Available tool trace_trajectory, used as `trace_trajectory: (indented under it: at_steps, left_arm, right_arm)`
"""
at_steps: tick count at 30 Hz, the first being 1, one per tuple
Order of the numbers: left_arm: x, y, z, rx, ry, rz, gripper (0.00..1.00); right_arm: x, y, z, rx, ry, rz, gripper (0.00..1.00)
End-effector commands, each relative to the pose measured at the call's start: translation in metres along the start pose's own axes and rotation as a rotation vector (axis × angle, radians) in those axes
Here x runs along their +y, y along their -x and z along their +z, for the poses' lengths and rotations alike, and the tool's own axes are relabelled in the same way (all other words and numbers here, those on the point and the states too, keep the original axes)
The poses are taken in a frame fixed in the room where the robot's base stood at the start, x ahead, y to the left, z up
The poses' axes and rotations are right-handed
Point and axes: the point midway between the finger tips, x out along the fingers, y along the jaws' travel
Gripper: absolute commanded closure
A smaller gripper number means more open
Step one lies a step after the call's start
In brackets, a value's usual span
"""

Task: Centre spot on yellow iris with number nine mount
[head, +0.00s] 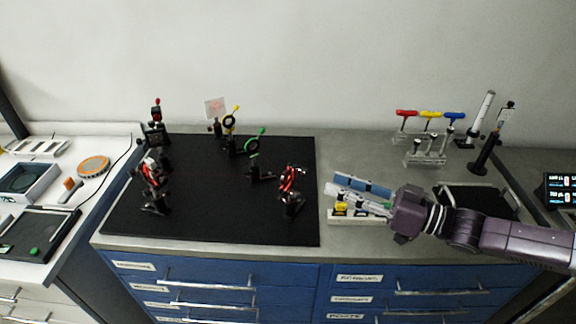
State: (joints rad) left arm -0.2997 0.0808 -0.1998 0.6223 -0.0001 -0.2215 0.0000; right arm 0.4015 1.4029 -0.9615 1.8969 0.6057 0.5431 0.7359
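The yellow iris (229,121) stands on a post at the back of the black breadboard (215,210), with a pale card bearing reddish marks (215,106) just behind and left of it. Mounts with red parts stand at the back left (156,118), front left (152,180) and front right (291,188) of the board. No number is readable, so I cannot tell which is number nine. No spot can be made out on the iris. My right gripper (340,192) is right of the board, over a small pale holder (345,216); its finger opening is unclear. My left gripper is out of view.
A green iris (255,138) stands in front of the yellow one. A blue bar-like object (362,184) lies behind my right gripper. Red, yellow and blue handled tools (430,115) stand in a rack at the back right. A black tray (478,203) lies behind my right arm.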

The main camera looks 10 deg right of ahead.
Motion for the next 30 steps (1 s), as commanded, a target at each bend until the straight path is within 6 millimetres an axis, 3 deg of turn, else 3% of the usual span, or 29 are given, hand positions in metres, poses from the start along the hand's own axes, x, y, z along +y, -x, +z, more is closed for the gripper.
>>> trace_trajectory:
  at_steps: [5, 18, 30]
  left_arm:
    - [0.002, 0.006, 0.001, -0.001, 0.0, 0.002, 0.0]
    - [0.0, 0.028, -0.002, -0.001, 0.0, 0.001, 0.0]
    - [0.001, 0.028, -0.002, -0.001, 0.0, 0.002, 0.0]
  right_arm:
    - [0.0, -0.011, -0.003, 0.004, 0.0, 0.0, 0.7]
    - [0.0, -0.071, -0.003, 0.002, 0.0, -0.001, 0.7]
    - [0.0, -0.077, 0.0, 0.0, 0.001, 0.001, 0.71]
